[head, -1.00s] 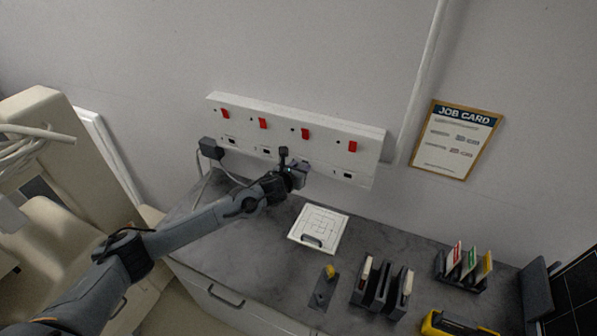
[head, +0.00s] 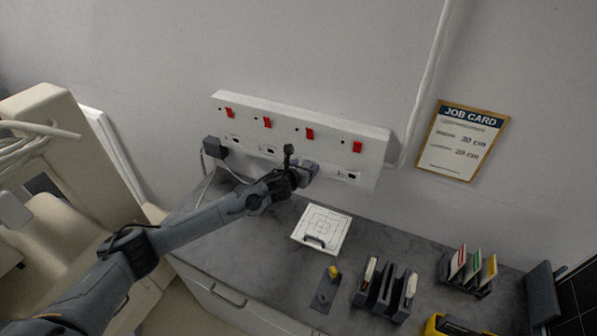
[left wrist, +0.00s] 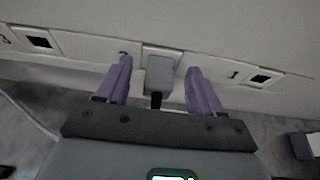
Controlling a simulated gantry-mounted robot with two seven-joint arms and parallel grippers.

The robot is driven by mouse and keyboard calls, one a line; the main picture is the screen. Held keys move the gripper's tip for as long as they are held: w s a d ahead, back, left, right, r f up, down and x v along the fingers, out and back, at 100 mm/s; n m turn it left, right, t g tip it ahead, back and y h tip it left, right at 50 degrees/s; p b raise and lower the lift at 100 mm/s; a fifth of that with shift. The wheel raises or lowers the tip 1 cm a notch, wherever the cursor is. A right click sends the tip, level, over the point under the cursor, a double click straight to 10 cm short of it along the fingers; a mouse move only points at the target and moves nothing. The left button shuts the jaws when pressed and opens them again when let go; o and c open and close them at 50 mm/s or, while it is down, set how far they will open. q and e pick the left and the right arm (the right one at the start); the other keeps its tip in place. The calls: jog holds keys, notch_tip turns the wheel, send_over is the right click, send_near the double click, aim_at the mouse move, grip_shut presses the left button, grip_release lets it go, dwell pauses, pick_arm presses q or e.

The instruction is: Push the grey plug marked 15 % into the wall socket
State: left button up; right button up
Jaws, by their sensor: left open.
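A grey plug (left wrist: 160,76) sits at a socket position on the white wall panel (left wrist: 85,46), between my left fingers in the left wrist view. Its back and short black cable end (left wrist: 156,101) face me. No marking on it is legible, and I cannot tell how deep it sits. My left gripper (left wrist: 161,88) is open, with one purple finger on each side of the plug and a gap to both. In the head view my left gripper (head: 308,170) is against the lower part of the panel and hides the plug. My right gripper is not in view.
The panel (head: 330,125) has several red switches. A dark plug (head: 214,148) with a cable is at its left end. Below, the grey counter (head: 240,250) holds a white square plate (head: 321,230), a dark rack (head: 385,292) and a card holder (head: 469,275). A job card (head: 463,140) hangs at right.

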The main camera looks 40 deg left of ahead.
pick_arm(q)
jog(key=v, duration=1)
jog(key=shift+s, duration=0.2)
